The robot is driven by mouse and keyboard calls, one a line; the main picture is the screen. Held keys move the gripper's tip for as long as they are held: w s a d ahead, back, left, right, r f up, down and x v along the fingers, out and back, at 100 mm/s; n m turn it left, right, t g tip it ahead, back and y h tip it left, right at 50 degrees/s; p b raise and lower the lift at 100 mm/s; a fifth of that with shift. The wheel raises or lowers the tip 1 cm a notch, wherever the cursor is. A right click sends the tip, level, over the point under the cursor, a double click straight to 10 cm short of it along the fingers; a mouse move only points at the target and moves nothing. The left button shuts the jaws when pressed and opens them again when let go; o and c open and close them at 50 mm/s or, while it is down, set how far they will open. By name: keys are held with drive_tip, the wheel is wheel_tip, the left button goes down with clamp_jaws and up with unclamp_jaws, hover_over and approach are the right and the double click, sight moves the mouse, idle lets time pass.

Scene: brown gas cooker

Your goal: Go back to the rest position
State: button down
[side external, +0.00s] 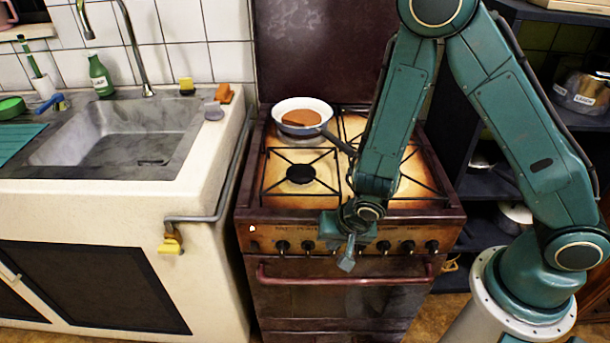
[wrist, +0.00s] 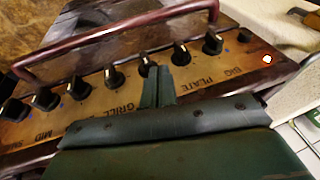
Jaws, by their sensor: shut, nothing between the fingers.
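My gripper (side external: 347,260) hangs in front of the brown gas cooker (side external: 350,280), at the level of its knob panel. In the wrist view my gripper (wrist: 157,75) is shut and empty, its fingers together and pointing toward the row of black knobs. The fingertips overlap one knob near the middle of the panel, and I cannot tell whether they touch it. My arm reaches down over the right part of the cooktop and hides some of the burners and knobs.
A white pan (side external: 302,108) with brown food sits on the back left burner, its handle pointing toward my arm. The red-brown oven rail (side external: 340,281) runs below the knobs. A sink (side external: 115,135) stands left, dark shelves (side external: 485,180) right. Floor space in front is partly visible.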

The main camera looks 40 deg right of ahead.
drive_tip(key=s+d+r+n, duration=0.1)
drive_tip(key=d+r+n, duration=0.15)
drive_tip(key=r, duration=0.75)
drive_tip(key=s+d+r+n, duration=0.1)
drive_tip(key=d+r, duration=0.2)
drive_tip(key=r, duration=0.7)
drive_tip(key=s+d+r+n, duration=0.2)
drive_tip(key=s+r, duration=0.3)
drive_tip(key=s, duration=0.2)
drive_tip(key=s+d+r+n+t, duration=0.1)
drive_tip(key=s+d+r+n, duration=0.1)
drive_tip(key=s+r, duration=0.4)
drive_tip(key=shift+s+d+r+n, duration=0.15)
drive_tip(key=shift+s+r+n, duration=0.15)
drive_tip(key=shift+s+n, duration=0.25)
